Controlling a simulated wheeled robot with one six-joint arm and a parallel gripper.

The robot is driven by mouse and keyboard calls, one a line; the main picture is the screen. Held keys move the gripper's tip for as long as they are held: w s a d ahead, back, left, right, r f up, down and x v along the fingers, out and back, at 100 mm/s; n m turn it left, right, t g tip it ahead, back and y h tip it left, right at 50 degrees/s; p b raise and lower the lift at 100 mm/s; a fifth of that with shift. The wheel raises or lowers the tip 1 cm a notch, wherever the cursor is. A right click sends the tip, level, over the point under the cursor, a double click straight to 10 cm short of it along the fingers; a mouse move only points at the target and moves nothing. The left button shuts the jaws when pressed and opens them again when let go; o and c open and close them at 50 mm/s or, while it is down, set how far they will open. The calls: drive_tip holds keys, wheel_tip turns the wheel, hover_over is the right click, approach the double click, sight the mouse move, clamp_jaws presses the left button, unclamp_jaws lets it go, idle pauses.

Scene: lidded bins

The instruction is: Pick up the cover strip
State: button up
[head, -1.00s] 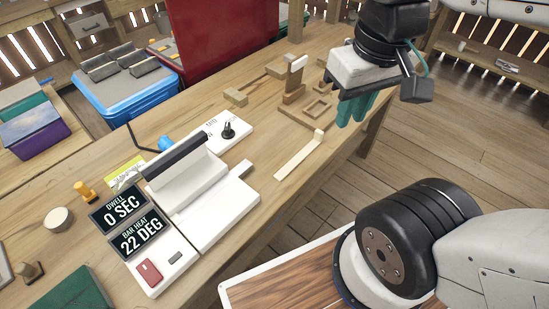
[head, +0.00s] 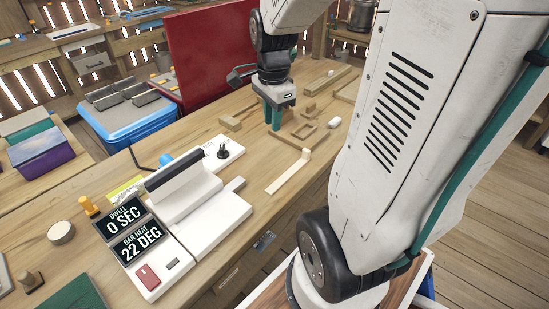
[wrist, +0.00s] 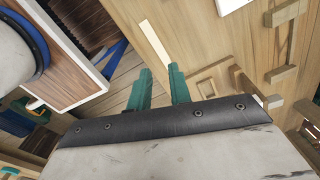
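A pale wooden strip (head: 284,177), the likely cover strip, lies flat on the workbench (head: 235,215), with a small upright block at its far end. The strip also shows in the wrist view (wrist: 154,42), beyond my fingertips. My gripper (head: 272,123) has teal fingers pointing down over the bench. It is behind and slightly left of the strip, near a wooden frame fixture. In the wrist view my gripper's fingers (wrist: 159,70) are apart with nothing between them. The strip is clear of the gripper.
A white heat sealer (head: 190,190) with "0 SEC" and "22 DEG" displays stands left of the strip. Wooden fixture pieces (head: 304,132) lie right of my gripper. A red panel (head: 205,55) stands behind the bench.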

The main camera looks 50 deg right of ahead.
drive_tip(key=w+d+f+m, duration=0.1)
drive_tip(key=d+f+m, duration=0.5)
drive_tip(key=d+m, duration=0.15)
drive_tip(key=m, duration=0.7)
hover_over(306, 149)
drive_tip(key=shift+g, duration=0.3)
drive_tip(key=f, duration=0.6)
drive_tip(key=shift+a+f, duration=0.2)
drive_tip(key=shift+f, duration=0.05)
wheel_tip(306, 149, down, 7)
drive_tip(key=shift+s+d+f, duration=0.1)
drive_tip(key=shift+s+d, duration=0.05)
drive_tip(key=shift+f, duration=0.25)
clamp_jaws()
